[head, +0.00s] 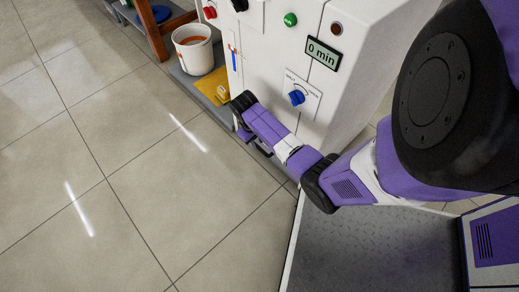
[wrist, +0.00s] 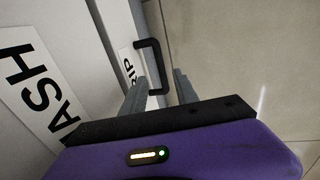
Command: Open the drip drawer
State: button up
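The drip drawer front (wrist: 118,25) is a pale panel in the wrist view, with a label (wrist: 128,66) partly reading "RIP". A black bar handle (wrist: 157,62) stands out from it. My gripper (wrist: 160,80) is open, with one grey finger on either side of the handle's near end. The fingers look apart from the bar; exact contact cannot be told. In the head view my gripper (head: 249,138) is low at the white machine's (head: 273,80) front, and my arm hides the drawer there. How far the drawer stands out cannot be told.
A panel labelled "ASH" (wrist: 25,80) lies left of the drawer. The machine has a blue knob (head: 297,97) and a "0 min" display (head: 322,53). A white bucket (head: 195,52) and yellow item (head: 213,87) stand beside it. The tiled floor (head: 110,130) in front is clear.

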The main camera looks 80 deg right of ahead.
aim_at(260, 149)
jog(key=f+b, duration=0.1)
jog(key=f, duration=0.1)
jog(key=f+b, duration=0.1)
jog(key=f, duration=0.1)
jog(key=d+f+b, duration=0.1)
jog(key=f, duration=0.1)
jog(key=shift+s+f+b, duration=0.3)
jog(key=shift+f+b, duration=0.05)
jog(key=shift+b, duration=0.05)
grip_shut()
dwell(1.1)
